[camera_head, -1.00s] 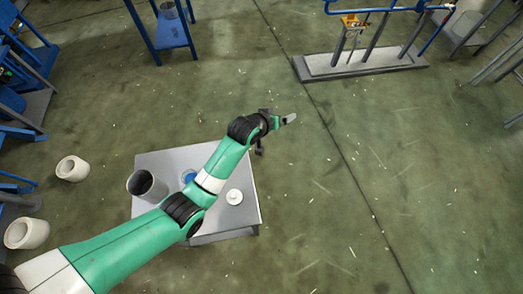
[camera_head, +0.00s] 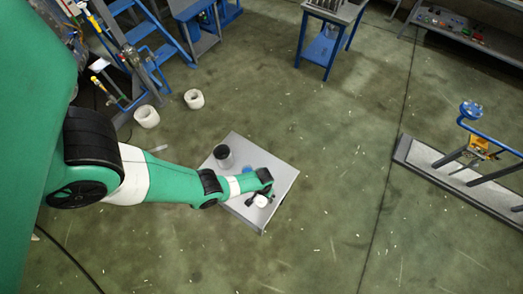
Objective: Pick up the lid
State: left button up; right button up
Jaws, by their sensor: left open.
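A small white round piece that looks like the lid (camera_head: 261,201) lies on the grey table (camera_head: 281,181). My left arm reaches in from the left over the table. My left gripper (camera_head: 261,197) is open, with its dark fingers above or around the near side of the lid. I cannot tell whether they touch it. A grey cylindrical pot with a dark opening (camera_head: 223,157) stands at the table's far left corner. A small blue item (camera_head: 247,170) sits behind my forearm, partly hidden. My right gripper is not in view.
Two white hollow cylinders (camera_head: 146,117) (camera_head: 194,99) stand on the floor behind the table. Blue steps (camera_head: 160,60) and a blue-legged bench (camera_head: 328,35) are farther back. A railed platform (camera_head: 455,180) is at right. The floor around the table is mostly clear.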

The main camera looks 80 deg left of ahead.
aim_at(261, 200)
pick_arm(q)
notch_tip(261, 200, down, 6)
jog(key=b, duration=0.5)
jog(key=shift+r, duration=0.1)
jog(key=f+b, duration=0.5)
jog(key=shift+s+a+f, duration=0.1)
jog(key=shift+s+f, duration=0.05)
jog(key=shift+s, duration=0.15)
jog(key=c, duration=1.3)
jog(key=shift+r+p, duration=0.25)
jog(key=shift+p, duration=0.05)
